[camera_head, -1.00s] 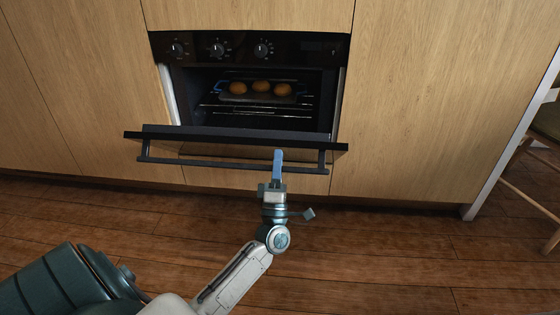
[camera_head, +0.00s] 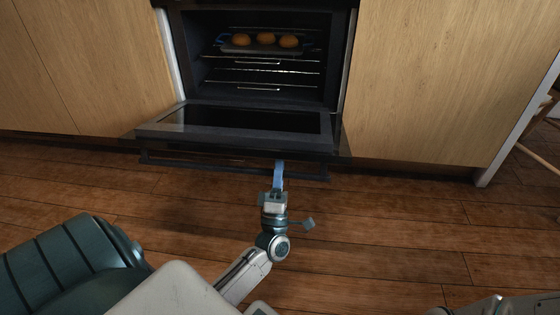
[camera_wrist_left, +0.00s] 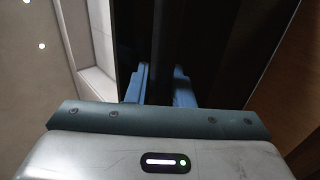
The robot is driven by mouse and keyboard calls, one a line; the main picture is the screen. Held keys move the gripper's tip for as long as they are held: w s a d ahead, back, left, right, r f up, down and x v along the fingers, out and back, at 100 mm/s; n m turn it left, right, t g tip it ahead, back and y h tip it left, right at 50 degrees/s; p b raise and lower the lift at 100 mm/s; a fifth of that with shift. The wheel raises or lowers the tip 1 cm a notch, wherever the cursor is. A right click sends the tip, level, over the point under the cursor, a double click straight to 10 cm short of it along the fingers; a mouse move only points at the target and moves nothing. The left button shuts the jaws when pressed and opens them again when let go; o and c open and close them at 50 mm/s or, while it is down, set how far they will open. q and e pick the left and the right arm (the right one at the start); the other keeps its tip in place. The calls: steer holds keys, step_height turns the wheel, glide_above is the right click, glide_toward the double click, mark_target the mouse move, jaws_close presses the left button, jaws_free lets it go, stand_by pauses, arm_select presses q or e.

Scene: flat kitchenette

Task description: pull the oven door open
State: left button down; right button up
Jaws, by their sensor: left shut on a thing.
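The oven door (camera_head: 240,121) is folded down well open, its inner glass facing up, close to level. Its dark bar handle (camera_head: 220,167) runs along the door's front edge, lower side. My left gripper (camera_head: 279,168) is shut on the handle near its right end, with blue fingers pointing at the door. In the left wrist view the blue fingers (camera_wrist_left: 160,84) stand on either side of the dark handle bar (camera_wrist_left: 160,50). The oven cavity (camera_head: 265,75) is exposed above the door. My right gripper is not visible; only a bit of arm shows at bottom right.
A tray (camera_head: 240,49) with round brown buns (camera_head: 265,38) sits on an upper rack in the oven. Wooden cabinet fronts (camera_head: 430,80) flank it. The wooden floor (camera_head: 400,230) before the door is clear. A chair (camera_head: 540,110) stands at far right.

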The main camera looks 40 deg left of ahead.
arm_select(q)
steer(key=shift+s+d+f+y, duration=0.1)
steer(key=shift+s+f+y, duration=0.2)
steer(key=shift+f, duration=0.15)
steer(key=c, duration=1.4)
jaws_free()
steer(key=shift+r, duration=0.1)
steer(key=shift+o, duration=0.2)
steer(key=shift+w, duration=0.1)
